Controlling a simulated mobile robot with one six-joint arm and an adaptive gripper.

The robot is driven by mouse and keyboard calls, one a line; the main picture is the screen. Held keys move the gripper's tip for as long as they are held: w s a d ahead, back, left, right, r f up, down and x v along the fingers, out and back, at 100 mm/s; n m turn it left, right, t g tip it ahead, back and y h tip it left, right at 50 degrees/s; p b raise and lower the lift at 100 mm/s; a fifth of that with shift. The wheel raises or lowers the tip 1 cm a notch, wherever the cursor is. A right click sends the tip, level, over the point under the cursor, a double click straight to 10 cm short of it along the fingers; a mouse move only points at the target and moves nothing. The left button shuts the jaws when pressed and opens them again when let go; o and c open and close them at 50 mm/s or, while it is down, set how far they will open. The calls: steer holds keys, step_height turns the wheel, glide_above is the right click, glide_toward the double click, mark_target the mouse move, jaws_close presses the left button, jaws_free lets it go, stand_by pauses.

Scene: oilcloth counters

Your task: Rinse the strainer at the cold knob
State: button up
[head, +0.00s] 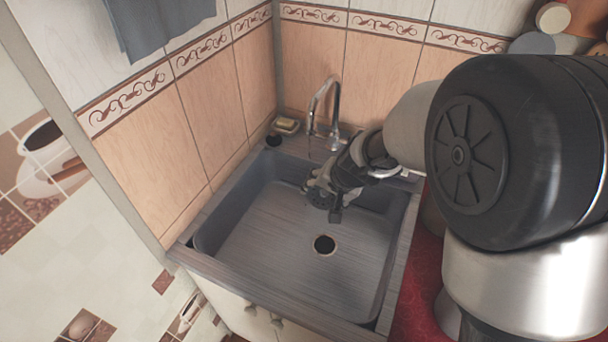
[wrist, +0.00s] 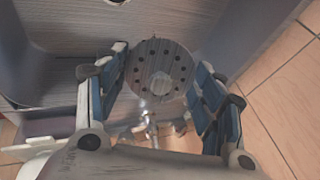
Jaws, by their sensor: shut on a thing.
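The strainer (wrist: 150,62) is a grey round disc with a ring of small dark holes, seen face-on in the wrist view. My gripper (wrist: 162,72) is shut on it, a blue-padded finger on either side. In the head view my gripper (head: 326,192) is inside the sink, near its back wall and close to the tap; the strainer is hard to make out there. The chrome tap (head: 322,104) has an arched spout at the back of the sink. A pale patch covers the disc's middle; I cannot tell whether it is water. The cold knob cannot be told apart.
The grey sink basin (head: 270,245) is otherwise empty, with an open dark drain hole (head: 324,245) in its floor. A soap dish (head: 286,125) stands at the back left corner. Tiled walls close the left and back. A red counter (head: 420,290) lies to the right.

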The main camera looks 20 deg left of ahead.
steer(key=s+d+r, duration=0.3)
steer(key=r, duration=0.1)
steer(key=shift+s+d, duration=0.15)
steer(key=shift+s, duration=0.2)
steer(key=shift+d, duration=0.1)
stand_by(0.7)
